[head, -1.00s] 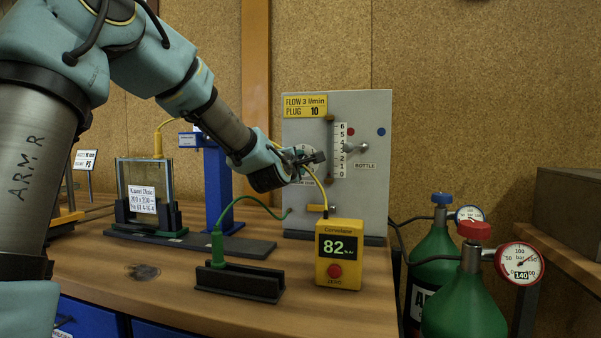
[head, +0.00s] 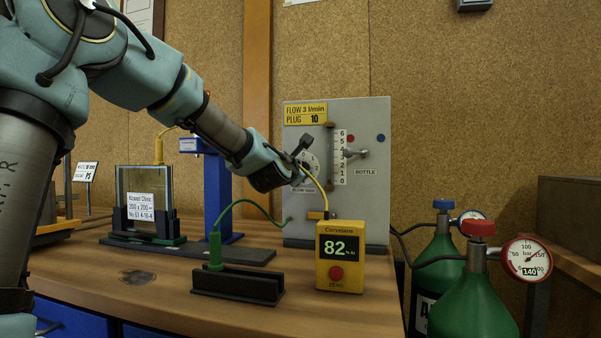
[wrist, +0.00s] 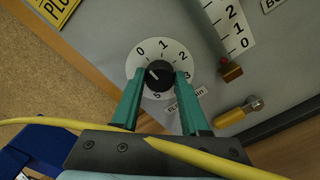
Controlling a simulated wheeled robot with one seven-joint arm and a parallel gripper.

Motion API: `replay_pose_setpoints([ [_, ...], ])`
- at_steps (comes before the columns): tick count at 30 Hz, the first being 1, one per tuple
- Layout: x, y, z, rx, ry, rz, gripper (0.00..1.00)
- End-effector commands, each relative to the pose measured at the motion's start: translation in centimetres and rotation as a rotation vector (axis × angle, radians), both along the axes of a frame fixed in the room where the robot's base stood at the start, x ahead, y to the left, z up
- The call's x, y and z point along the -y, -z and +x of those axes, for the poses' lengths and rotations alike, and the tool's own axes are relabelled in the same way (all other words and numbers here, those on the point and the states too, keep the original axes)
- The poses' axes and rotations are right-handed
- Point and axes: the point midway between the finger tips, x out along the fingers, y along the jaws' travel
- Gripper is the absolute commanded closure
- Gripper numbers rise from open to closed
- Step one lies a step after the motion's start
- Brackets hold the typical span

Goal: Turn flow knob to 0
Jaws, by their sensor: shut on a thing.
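The flow knob (wrist: 158,73) is black and round, with a small white mark on its left part. It sits on a white dial (wrist: 163,46) numbered from 0 upward; the mark's exact reading is hard to tell. My gripper (wrist: 159,78) has its teal fingers on both sides of the knob and is shut on it. In the head view, my gripper (head: 303,160) reaches the grey panel (head: 365,215) and partly hides the dial (head: 312,165). The panel's yellow label (head: 306,114) reads flow 3 l/min, plug 10.
A yellow cable (wrist: 60,123) crosses in front of my gripper. A yellow meter (head: 341,256) reading 82 stands below. Green gas bottles (head: 474,296) stand at right.

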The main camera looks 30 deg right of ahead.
Motion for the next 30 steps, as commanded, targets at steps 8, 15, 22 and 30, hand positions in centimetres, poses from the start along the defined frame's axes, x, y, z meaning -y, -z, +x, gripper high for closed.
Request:
replay_pose_setpoints([
  [8, -0.06, 0.12, 0.07, -0.008, -0.001, -0.005, 1.0],
  [15, -0.05, 0.11, 0.06, -0.008, -0.001, -0.005, 0.45],
  [22, -0.02, 0.06, 0.04, -0.006, 0.0, -0.005, 0.25],
  [30, -0.24, -0.03, -0.23, -0.004, 0.0, -0.004, 0.25],
])
